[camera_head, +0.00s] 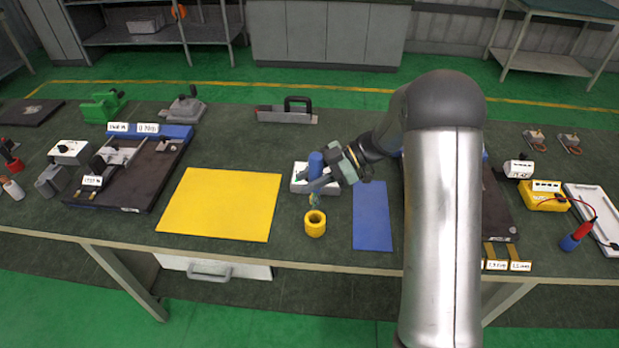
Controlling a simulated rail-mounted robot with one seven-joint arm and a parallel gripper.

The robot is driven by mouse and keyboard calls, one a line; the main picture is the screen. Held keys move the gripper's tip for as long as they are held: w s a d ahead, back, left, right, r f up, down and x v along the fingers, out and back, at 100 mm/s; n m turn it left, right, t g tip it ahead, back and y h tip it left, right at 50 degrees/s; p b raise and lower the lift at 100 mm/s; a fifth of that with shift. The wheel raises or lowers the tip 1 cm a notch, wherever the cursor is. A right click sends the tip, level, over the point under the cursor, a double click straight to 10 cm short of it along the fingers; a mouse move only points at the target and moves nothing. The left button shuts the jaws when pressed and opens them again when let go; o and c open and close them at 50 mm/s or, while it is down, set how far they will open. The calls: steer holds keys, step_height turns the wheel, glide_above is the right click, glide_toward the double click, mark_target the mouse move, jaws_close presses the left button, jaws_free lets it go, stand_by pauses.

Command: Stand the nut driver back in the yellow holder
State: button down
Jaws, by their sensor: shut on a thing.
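The nut driver (316,162) has a blue handle and stands roughly upright in my gripper (322,180). My gripper reaches in from the right and is shut on it. The yellow holder (315,227) is a short round cup with a dark opening, standing on the bench just below the driver in the picture. The driver's lower part is small and partly hidden by my gripper. Its lower end appears close to the holder's opening, and I cannot tell whether it is above or inside it.
A white tray (299,187) sits behind my gripper. A yellow mat (222,204) lies left and a blue mat (372,215) right of the holder. A dark fixture (130,170) stands left. A yellow meter (543,199) and a white tray (597,218) are far right.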

steer(key=shift+r, duration=0.15)
steer(key=shift+f+b, duration=1.05)
steer(key=shift+f, duration=2)
steer(key=shift+p, duration=0.9)
steer(key=shift+f+b, duration=1.35)
steer(key=shift+f, duration=1.7)
steer(key=c, duration=1)
jaws_free()
steer(key=shift+d, duration=0.15)
steer(key=b+v, duration=0.3)
steer(key=v, duration=1.4)
steer(key=shift+b, duration=0.35)
steer(key=shift+d+r, duration=0.1)
steer(key=shift+d, duration=0.05)
